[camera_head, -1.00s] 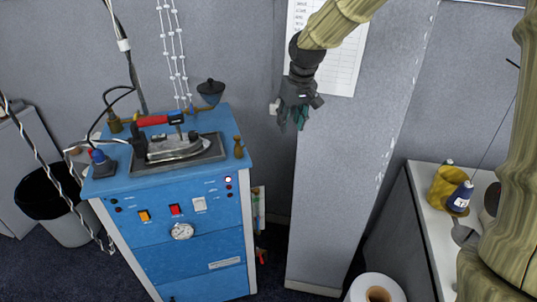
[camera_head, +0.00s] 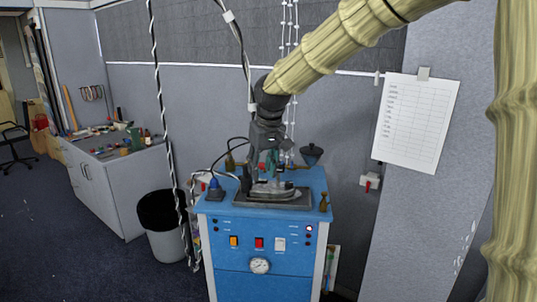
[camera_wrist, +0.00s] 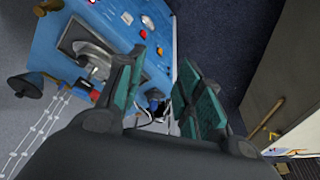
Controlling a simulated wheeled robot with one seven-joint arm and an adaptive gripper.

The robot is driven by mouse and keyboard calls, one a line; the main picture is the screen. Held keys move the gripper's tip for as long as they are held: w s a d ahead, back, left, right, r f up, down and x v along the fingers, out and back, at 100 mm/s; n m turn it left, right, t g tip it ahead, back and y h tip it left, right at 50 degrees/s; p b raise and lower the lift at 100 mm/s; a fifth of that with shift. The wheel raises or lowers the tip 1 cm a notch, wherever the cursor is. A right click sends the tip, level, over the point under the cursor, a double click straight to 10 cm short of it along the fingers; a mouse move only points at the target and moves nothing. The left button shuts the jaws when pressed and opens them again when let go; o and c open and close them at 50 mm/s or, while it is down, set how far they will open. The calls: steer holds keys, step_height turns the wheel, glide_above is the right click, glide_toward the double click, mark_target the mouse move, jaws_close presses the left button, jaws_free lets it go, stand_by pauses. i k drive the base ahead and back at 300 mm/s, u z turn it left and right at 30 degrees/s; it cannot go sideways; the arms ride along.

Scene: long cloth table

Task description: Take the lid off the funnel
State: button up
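The funnel (camera_head: 311,158) is dark grey, with its lid (camera_head: 311,148) on top, and stands at the back right corner of the blue machine. In the wrist view the dark lidded funnel (camera_wrist: 26,84) shows at the left edge. I cannot make out the seam between lid and funnel.
The blue machine (camera_head: 262,232) carries an iron (camera_head: 272,190) on a dark tray, a blue plug-like knob (camera_head: 215,190) and a brown bottle-shaped piece (camera_head: 324,202). Cords and a white beaded chain hang above. A bin (camera_head: 165,222) stands left. A wall with a paper sheet (camera_head: 414,120) rises right.

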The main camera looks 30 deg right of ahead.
mark_target(311, 150)
steer(key=u, duration=0.4)
steer(key=i, duration=2.25)
steer(key=z, duration=1.45)
steer(key=i, duration=0.75)
steer(key=z, duration=0.65)
